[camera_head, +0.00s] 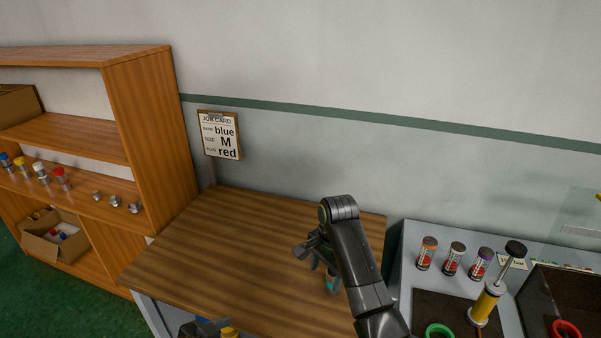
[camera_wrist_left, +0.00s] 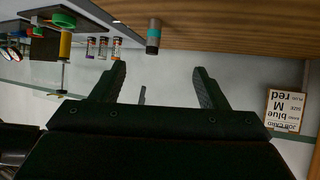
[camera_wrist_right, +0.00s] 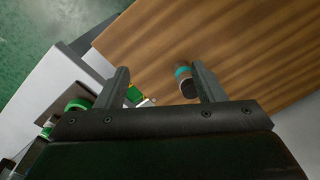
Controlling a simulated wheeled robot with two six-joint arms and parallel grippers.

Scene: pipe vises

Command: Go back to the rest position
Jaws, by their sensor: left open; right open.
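My right gripper (camera_head: 310,252) is over the wooden table in the head view, its arm reaching up from the bottom. Its fingers (camera_wrist_right: 162,85) are apart with nothing gripped. A small canister with a teal band (camera_head: 331,283) is on the table beside my right arm, partly hidden by it. In the right wrist view the canister (camera_wrist_right: 184,78) shows close to the right finger; whether they touch I cannot tell. My left gripper (camera_wrist_left: 160,85) is open and empty in its wrist view, where the canister (camera_wrist_left: 153,38) shows beyond the fingers. I cannot make out the left gripper surely in the head view.
The wooden table (camera_head: 225,235) is mostly clear. A shelf (camera_head: 140,130) stands left. A job card (camera_head: 221,137) reading blue, M, red hangs on the wall. At right, a grey bench (camera_head: 407,250) holds several canisters, a yellow pump (camera_head: 486,300) and a green ring (camera_head: 439,331).

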